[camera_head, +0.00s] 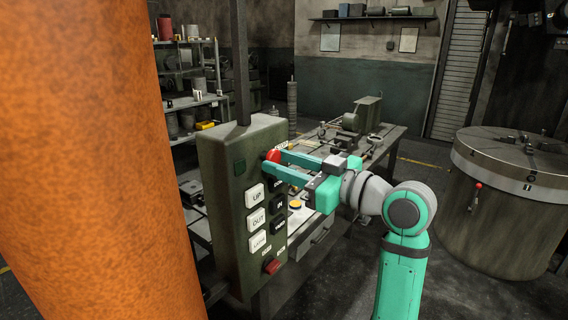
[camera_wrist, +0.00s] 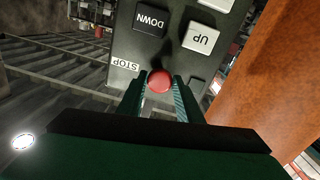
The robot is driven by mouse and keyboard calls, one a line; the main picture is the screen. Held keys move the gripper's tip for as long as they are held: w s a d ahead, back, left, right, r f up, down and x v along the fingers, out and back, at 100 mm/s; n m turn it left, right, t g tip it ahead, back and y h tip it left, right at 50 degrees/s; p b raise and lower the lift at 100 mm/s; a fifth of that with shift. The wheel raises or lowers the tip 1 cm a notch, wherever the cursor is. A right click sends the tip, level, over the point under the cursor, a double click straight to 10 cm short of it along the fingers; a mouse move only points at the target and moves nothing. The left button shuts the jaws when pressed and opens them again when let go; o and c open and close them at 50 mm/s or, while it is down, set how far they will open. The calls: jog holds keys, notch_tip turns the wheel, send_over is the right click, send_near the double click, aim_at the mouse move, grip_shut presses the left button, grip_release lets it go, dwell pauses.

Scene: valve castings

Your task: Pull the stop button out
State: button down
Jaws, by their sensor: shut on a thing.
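The red stop button (camera_head: 273,156) is a round mushroom head near the top of a grey-green control box (camera_head: 222,180). In the wrist view the red button (camera_wrist: 160,81) sits beside a white STOP label (camera_wrist: 125,64). My gripper (camera_head: 275,160) reaches in from the right with its two green fingers on either side of the button. In the wrist view my gripper (camera_wrist: 160,88) is shut on the red button, one finger at each side. How far the button stands out from the box face is hard to tell.
Below the button are white buttons, including UP (camera_head: 255,195), and black ones, including DOWN (camera_wrist: 151,19). A red button (camera_head: 271,266) sits at the box's bottom. A large orange column (camera_head: 90,160) stands close at left. A workbench (camera_head: 395,135) is behind.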

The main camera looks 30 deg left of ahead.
jog(key=shift+d, duration=0.75)
jog(key=c, duration=1.3)
grip_release()
jog(key=shift+s+d, duration=0.1)
jog(key=shift+o, duration=0.2)
jog(key=s+d, duration=0.2)
jog(key=d, duration=0.8)
jog(key=shift+d, duration=0.25)
